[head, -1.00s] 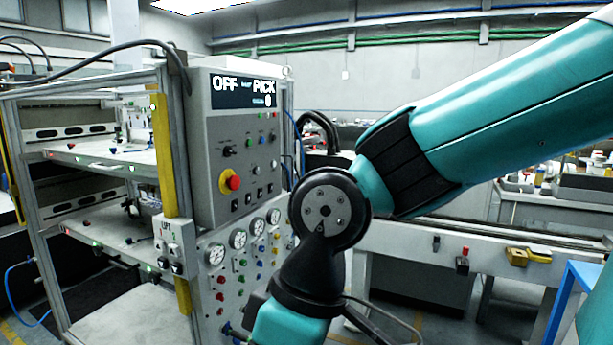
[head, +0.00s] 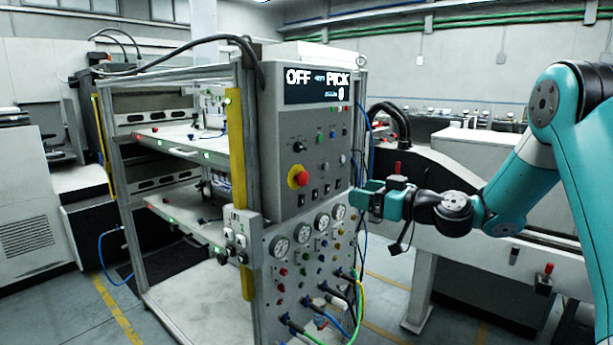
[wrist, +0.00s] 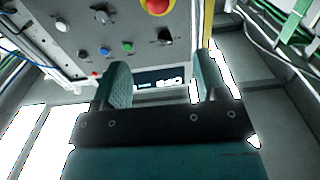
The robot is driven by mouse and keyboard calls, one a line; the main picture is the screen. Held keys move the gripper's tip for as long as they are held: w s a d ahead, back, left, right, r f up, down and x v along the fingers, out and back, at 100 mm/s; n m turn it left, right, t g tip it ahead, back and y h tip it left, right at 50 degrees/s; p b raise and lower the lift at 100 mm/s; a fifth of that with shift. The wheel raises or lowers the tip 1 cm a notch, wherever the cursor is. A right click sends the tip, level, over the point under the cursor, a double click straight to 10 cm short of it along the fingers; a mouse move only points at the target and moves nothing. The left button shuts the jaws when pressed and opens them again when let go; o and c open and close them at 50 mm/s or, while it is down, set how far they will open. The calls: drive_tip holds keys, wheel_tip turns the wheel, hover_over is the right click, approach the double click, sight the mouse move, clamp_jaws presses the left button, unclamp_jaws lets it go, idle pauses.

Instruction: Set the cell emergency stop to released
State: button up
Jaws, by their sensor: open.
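The emergency stop (head: 299,177) is a red mushroom button on a yellow collar, on the front of the grey control box (head: 318,135). Whether it is pressed in or out cannot be told. My gripper (head: 361,198) is at the right of the box, apart from the button. In the wrist view the button (wrist: 158,5) is at the top edge, partly cut off, beyond the fingers. My gripper there (wrist: 160,75) is open, with nothing between its fingers. The display (head: 318,86) reads OFF, an arrow, PICK and 0.
Small knobs and coloured buttons surround the emergency stop. Below are gauges (head: 302,233) and plugged cables (head: 345,310). A yellow post (head: 237,150) and a LIFT switch box (head: 237,238) stand left of the panel. A conveyor-like rail (head: 540,250) lies behind my arm.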

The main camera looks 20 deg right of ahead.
sight(306, 178)
drive_tip(key=p+x, duration=0.7)
drive_tip(key=x, duration=0.8)
drive_tip(key=shift+w+a+r, duration=0.1)
drive_tip(key=shift+w+a, duration=0.05)
drive_tip(key=shift+w, duration=0.25)
drive_tip(key=shift+w+a+p, duration=0.45)
drive_tip(key=shift+w, duration=0.15)
drive_tip(key=shift+c, duration=0.4)
